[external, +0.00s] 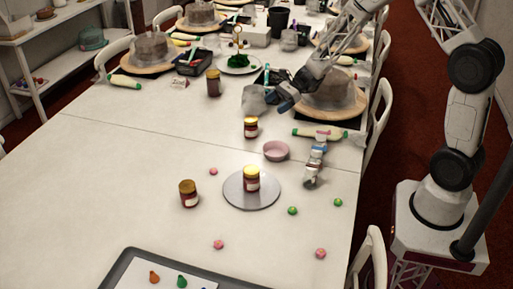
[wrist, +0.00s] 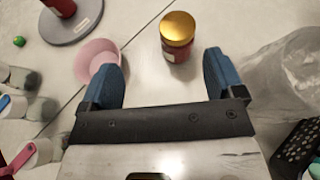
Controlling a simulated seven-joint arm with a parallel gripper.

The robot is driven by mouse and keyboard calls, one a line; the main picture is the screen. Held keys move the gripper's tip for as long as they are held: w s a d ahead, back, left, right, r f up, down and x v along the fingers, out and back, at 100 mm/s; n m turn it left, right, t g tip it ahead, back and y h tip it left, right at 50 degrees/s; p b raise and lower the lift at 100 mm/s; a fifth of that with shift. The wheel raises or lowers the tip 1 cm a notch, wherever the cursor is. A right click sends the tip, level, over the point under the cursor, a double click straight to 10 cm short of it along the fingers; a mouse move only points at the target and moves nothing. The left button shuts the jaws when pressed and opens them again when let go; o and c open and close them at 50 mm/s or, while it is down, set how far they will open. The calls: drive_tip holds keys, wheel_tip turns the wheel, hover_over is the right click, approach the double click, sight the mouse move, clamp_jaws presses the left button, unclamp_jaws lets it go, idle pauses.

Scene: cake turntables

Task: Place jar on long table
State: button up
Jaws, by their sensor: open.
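A red jar with a gold lid (external: 251,127) stands upright on the long white table (external: 110,190). In the wrist view this jar (wrist: 178,38) is just beyond my fingertips, between their lines and nearer the right finger. My gripper (wrist: 161,68) is open and empty, with blue fingers apart. In the external view my gripper (external: 279,91) is above the table, behind and right of that jar. Another jar (external: 251,180) stands on a grey round plate (external: 232,196). A third jar (external: 189,194) stands left of it, and a darker jar (external: 213,83) stands farther back.
A pink bowl (external: 275,150) is close to the front right of the nearest jar. A clear plastic-like container (external: 254,100) stands behind it. Covered cakes on wooden boards (external: 330,108) crowd the back. A tray (external: 135,262) is at the front; the table's left side is clear.

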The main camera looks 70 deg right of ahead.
drive_tip(key=s+a+r+n+g+h, duration=0.2)
drive_tip(key=s+a+r+n+g, duration=0.5)
drive_tip(key=s+a+r+n, duration=0.75)
drive_tip(key=s+a+r+n+h, duration=0.2)
drive_tip(key=s+r+n, duration=0.1)
drive_tip(key=s, duration=0.5)
drive_tip(key=s+a+r+n+h, duration=0.2)
drive_tip(key=s+r+n+h, duration=0.1)
drive_tip(key=s, duration=0.5)
drive_tip(key=s+a+r+n+h, duration=0.2)
drive_tip(key=s+r+n+h, duration=0.1)
drive_tip(key=s, duration=0.5)
drive_tip(key=shift+s+r+n+t, duration=0.2)
drive_tip(key=shift+r+n+t, duration=0.3)
drive_tip(key=shift+n, duration=0.55)
